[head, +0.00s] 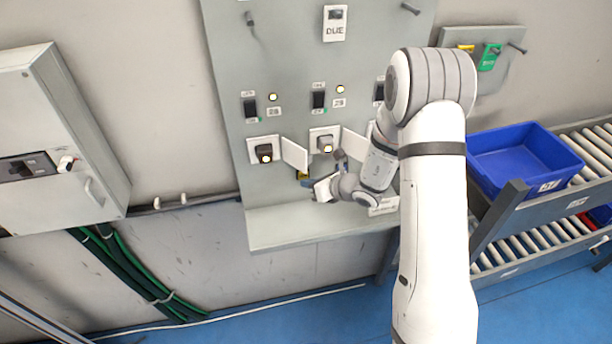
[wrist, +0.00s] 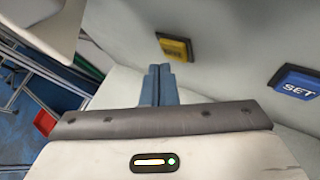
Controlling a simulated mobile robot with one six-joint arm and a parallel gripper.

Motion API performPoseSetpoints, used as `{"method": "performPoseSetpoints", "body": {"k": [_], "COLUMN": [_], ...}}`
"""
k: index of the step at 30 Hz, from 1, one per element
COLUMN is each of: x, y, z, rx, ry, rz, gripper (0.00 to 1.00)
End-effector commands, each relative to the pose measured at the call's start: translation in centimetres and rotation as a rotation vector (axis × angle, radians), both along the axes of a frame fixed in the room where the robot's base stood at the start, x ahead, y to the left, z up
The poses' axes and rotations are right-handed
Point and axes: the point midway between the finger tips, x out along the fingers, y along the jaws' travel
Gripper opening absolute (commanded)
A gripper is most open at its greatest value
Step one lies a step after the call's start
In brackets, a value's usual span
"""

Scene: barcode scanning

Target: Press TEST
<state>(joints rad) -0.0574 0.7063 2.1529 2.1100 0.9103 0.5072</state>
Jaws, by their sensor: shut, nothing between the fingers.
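A yellow button (wrist: 175,48) in a dark frame sits on the pale panel in the wrist view; its dark lettering is too blurred to read surely. A small part of a yellow button (head: 303,174) shows in the head view, partly hidden by my gripper. My gripper (wrist: 160,70) is shut and empty, its two blue fingers together. The fingertips lie just below and left of the yellow button in the wrist view, seemingly apart from it. In the head view my gripper (head: 319,188) is low in front of the panel, below two open flaps.
A blue SET button (wrist: 297,83) is at the right of the wrist view. The grey panel (head: 228,105) carries switches, lit lamps and open white flaps (head: 294,153), with a ledge (head: 300,228) below. A blue bin (head: 520,155) stands on rollers at right; a cabinet hangs left.

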Motion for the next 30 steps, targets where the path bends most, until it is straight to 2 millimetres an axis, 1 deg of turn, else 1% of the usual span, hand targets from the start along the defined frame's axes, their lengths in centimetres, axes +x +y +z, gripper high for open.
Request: {"method": "performPoseSetpoints", "body": {"k": [7, 30], "x": [0.61, 1.07], "y": [0.23, 0.33], "z": [-0.06, 0.0], "rx": [0.0, 0.0], "ry": [-0.002, 0.0], "rz": [0.001, 0.0], "gripper": [0.0, 0.0]}}
